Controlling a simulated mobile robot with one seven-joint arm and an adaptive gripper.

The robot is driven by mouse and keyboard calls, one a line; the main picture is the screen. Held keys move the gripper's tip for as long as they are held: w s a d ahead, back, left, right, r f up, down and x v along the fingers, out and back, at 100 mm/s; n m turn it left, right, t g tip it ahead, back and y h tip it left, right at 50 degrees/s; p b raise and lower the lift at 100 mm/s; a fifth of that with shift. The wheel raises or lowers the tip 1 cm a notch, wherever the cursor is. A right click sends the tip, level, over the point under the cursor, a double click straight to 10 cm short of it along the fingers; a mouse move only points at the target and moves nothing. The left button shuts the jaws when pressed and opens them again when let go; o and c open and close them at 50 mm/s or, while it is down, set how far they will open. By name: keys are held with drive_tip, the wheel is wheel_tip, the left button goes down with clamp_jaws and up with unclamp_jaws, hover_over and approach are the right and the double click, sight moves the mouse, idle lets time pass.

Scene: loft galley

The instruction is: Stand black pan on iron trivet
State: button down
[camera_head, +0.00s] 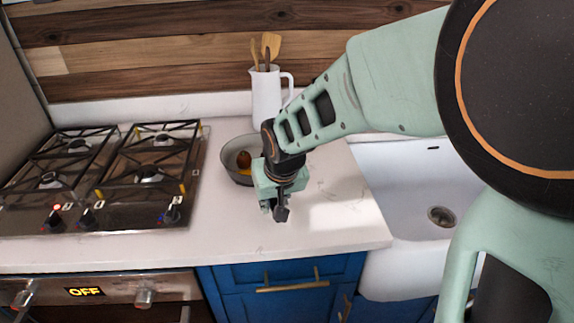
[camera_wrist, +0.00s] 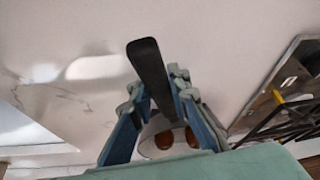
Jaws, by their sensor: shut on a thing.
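The black pan (camera_head: 228,151) is at the middle of the counter, right of the hob, with brown rounded food in it. My gripper (camera_head: 274,207) is in front of it and to its right, pointing down. In the wrist view, my gripper (camera_wrist: 157,88) is shut on the pan's dark handle (camera_wrist: 147,60), a finger on each side. The bowl and brown contents show beyond the fingers, partly hidden by them. I cannot tell whether the pan touches the counter. I cannot make out an iron trivet in either view.
A gas hob (camera_head: 105,205) with black grates is at left. A white jug (camera_head: 265,95) with wooden utensils stands behind the pan. A white sink (camera_head: 405,190) is at right. The counter (camera_head: 235,225) is clear in front of the pan.

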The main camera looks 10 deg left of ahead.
drive_tip(key=shift+s+d+f, duration=0.1)
drive_tip(key=shift+s+f, duration=0.05)
drive_tip(key=shift+f, duration=0.15)
drive_tip(key=c, duration=1.8)
unclamp_jaws()
drive_tip(key=shift+o, duration=0.2)
drive_tip(key=shift+r, duration=0.1)
